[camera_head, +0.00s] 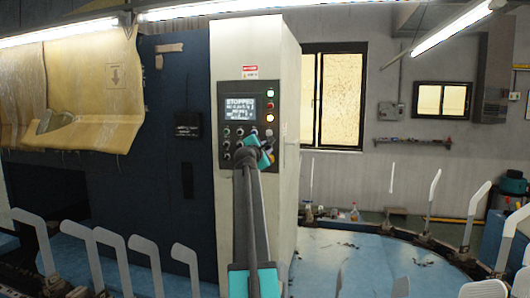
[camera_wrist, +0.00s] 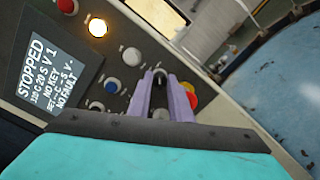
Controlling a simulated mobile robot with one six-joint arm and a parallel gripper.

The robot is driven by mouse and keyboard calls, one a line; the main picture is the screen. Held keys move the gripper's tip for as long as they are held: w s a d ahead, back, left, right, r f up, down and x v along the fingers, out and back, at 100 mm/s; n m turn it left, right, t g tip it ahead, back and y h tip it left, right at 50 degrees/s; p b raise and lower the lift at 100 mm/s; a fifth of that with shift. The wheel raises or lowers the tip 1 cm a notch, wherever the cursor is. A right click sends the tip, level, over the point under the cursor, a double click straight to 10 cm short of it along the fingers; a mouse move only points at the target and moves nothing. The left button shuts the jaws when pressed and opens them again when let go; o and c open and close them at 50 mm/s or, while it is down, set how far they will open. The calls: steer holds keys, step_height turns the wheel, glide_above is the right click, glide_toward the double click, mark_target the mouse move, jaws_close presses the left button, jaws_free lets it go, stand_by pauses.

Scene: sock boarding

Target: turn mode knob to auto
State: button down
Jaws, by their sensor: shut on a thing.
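The control panel (camera_head: 233,132) is on the front of a white cabinet; its screen (camera_wrist: 52,78) reads STOPPED and NO FAULT. In the wrist view my gripper (camera_wrist: 162,84) has its two purple fingers closed around a small dark knob (camera_wrist: 159,78) on the panel. Its label and pointer cannot be read, so its setting is unclear. In the head view my gripper (camera_head: 264,146) is at the panel's lower right, and my arm hides part of the panel there.
A red-and-yellow button (camera_wrist: 191,97) is just right of the fingers. A blue button (camera_wrist: 112,86), a white button (camera_wrist: 131,57) and a lit lamp (camera_wrist: 97,28) are to the left. A blue round table (camera_head: 350,255) with upright white boards stands to the right.

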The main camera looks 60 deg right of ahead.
steer(key=shift+s+d+r, duration=0.1)
steer(key=shift+d+r, duration=0.05)
steer(key=c, duration=1.9)
jaws_free()
steer(key=shift+o, duration=1.4)
steer(key=shift+d, duration=0.15)
steer(key=shift+f, duration=0.2)
steer(key=shift+a, duration=0.2)
steer(key=b+v, duration=0.3)
steer(key=v, duration=1)
steer(key=shift+a, duration=0.35)
steer(key=shift+s+r, duration=0.1)
